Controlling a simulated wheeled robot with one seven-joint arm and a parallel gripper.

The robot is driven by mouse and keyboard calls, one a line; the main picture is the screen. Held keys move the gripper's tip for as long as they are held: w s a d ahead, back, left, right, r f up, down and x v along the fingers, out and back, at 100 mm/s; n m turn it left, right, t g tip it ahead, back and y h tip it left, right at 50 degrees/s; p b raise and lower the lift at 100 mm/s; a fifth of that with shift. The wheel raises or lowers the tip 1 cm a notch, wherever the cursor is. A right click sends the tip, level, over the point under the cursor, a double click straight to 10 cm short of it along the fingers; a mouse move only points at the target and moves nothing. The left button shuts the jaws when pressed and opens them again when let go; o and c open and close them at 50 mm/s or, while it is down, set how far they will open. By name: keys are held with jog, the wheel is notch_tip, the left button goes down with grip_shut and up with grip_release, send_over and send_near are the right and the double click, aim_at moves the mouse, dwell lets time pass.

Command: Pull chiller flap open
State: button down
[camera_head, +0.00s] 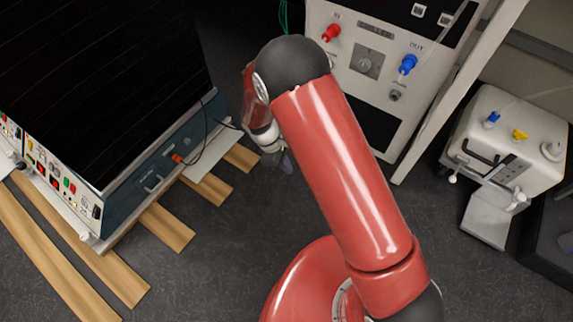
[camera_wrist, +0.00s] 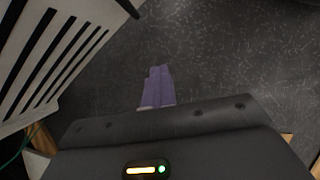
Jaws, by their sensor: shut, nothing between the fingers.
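The likely chiller is a white cabinet (camera_head: 345,88) with a red IN valve and a blue OUT valve, at the top centre of the head view. A dark rectangular area (camera_head: 376,126) lies low on its front; I cannot tell whether it is the flap or an opening. In the wrist view a white slatted panel (camera_wrist: 62,42) with dark slots stands at the upper left. My gripper (camera_head: 287,164) hangs left of the cabinet, partly hidden behind my arm. Its purple fingers (camera_wrist: 158,84) are shut, empty and apart from the slatted panel, over the dark floor.
A large dark-topped bench unit (camera_head: 150,165) with controls stands at the left on wooden slats (camera_head: 168,228). A white box (camera_head: 515,140) with coloured ports stands at the right. A white upright frame (camera_head: 455,90) runs beside the cabinet. Dark floor between is clear.

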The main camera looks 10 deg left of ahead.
dwell(0.7)
jog(key=c, duration=1.5)
grip_release()
jog(key=shift+p+v, duration=0.8)
jog(key=shift+v, duration=3.1)
